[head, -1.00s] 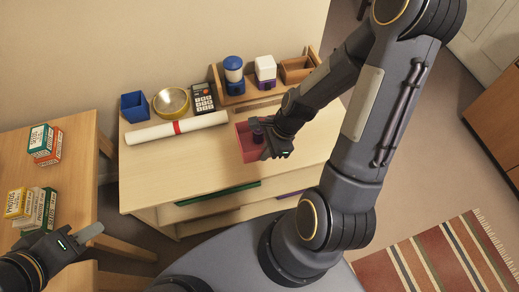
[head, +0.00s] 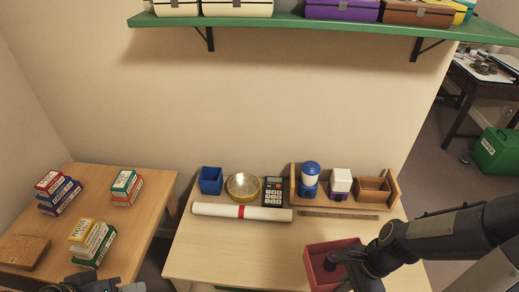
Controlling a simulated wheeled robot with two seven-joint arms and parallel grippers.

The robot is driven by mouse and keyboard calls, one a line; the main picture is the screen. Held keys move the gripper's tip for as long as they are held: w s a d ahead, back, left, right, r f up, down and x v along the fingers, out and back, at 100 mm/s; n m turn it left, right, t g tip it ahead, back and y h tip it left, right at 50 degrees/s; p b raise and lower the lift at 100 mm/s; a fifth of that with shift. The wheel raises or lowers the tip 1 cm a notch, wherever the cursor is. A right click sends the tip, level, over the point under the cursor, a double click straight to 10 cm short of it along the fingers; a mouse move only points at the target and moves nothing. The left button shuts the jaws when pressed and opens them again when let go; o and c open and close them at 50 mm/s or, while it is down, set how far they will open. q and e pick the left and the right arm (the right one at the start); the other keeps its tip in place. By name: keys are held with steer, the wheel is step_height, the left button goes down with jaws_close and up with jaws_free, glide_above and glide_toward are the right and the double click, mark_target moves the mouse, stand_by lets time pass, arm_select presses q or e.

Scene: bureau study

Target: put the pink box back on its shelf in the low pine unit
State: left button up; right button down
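The pink box (head: 313,259), reddish-pink and open-topped, is on or just above the pale wooden top of the low pine unit (head: 215,255), near its front right. A dark purple round piece shows at the box; I cannot tell whether it lies inside. My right gripper (head: 345,268) is at the box's right side, overlapping it. Its fingertips are too hidden to show whether it grips the wall. My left gripper (head: 108,287) is only partly in view at the bottom left edge, by the left table. The unit's shelves are below the frame, apart from a green strip.
Small boxes stack on the left table (head: 145,225). A green wall shelf (head: 300,24) hangs above.

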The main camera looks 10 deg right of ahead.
mark_target(323, 263)
steer(key=w+n+g, duration=0.1)
steer(key=w+n, duration=0.2)
steer(key=w+n+g+h+p, duration=0.1)
steer(key=w+n, duration=0.1)
steer(key=w, duration=0.1)
steer(key=w+n+g, duration=0.1)
steer(key=w+n, duration=0.2)
steer(key=shift+w+a+r+n, duration=0.1)
steer(key=shift+r+n, duration=0.2)
steer(key=shift+r, duration=0.1)
steer(key=w+a+n+g+h+p, duration=0.1)
steer(key=w+a+n+h, duration=0.2)
steer(key=w+n, duration=0.6)
steer(key=shift+w+a+r+n+h, duration=0.3)
steer(key=shift+w+r, duration=0.05)
steer(key=shift+w, duration=0.2)
